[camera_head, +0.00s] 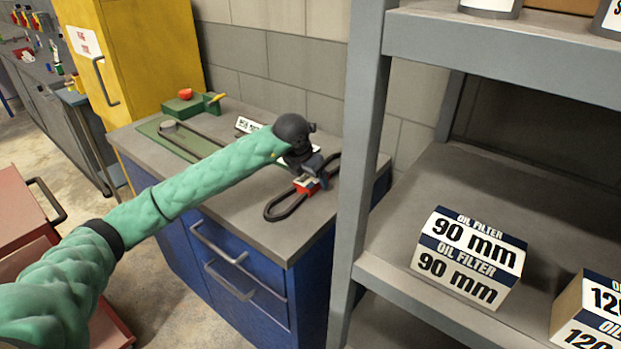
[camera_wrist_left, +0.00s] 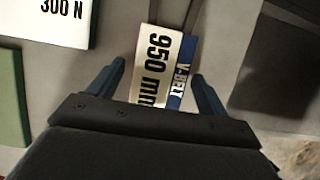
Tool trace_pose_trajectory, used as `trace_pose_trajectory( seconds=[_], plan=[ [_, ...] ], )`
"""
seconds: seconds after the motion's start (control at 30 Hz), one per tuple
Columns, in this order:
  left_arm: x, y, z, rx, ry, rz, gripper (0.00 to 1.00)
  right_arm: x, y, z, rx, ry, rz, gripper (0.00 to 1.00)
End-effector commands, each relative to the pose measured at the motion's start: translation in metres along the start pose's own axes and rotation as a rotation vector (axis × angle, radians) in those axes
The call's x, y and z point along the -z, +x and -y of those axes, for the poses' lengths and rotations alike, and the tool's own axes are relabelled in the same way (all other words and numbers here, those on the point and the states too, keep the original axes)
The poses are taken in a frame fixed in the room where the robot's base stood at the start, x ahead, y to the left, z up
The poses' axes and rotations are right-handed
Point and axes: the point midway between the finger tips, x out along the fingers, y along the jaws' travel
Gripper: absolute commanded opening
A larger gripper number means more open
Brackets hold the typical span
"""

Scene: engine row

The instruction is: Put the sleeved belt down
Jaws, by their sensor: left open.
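The sleeved belt is a black loop (camera_head: 283,208) on the grey bench top, near its right end. Its sleeve (camera_head: 306,186) shows red and white in the head view. In the wrist view the sleeve (camera_wrist_left: 158,65) is white and blue and reads "950 mm" and "V-BELT". My left gripper (camera_head: 312,171) is over the belt, and its open fingers (camera_wrist_left: 160,85) stand on either side of the sleeve with gaps. The dark gripper hides part of the belt. My right gripper is not in view.
The grey bench (camera_head: 262,208) has blue drawers. A white label (camera_wrist_left: 65,18) reads "300 N". A grey shelf post (camera_head: 362,170) stands close right, with oil filter boxes (camera_head: 468,258) beyond.

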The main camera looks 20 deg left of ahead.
Motion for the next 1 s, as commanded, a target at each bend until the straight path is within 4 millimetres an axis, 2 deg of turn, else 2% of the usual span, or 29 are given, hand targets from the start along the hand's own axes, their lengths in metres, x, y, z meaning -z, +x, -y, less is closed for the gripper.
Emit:
trace_pose_trajectory(
  seconds=[0.13,0.3,0.6,0.8,1.0],
  plan=[
    [0.001,-0.021,-0.001,-0.002,0.002,0.004,0.78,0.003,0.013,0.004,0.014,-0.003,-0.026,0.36],
    [0.000,-0.055,-0.001,-0.001,0.001,0.005,0.78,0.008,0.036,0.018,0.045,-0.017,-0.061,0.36],
    [0.000,-0.102,0.000,-0.001,0.001,0.003,0.78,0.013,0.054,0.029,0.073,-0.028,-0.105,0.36],
    [0.000,-0.114,0.000,0.000,0.000,0.001,0.78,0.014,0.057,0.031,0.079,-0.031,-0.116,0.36],
    [0.000,-0.115,0.000,0.000,0.000,0.001,0.78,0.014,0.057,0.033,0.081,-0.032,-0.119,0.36]
  ],
)
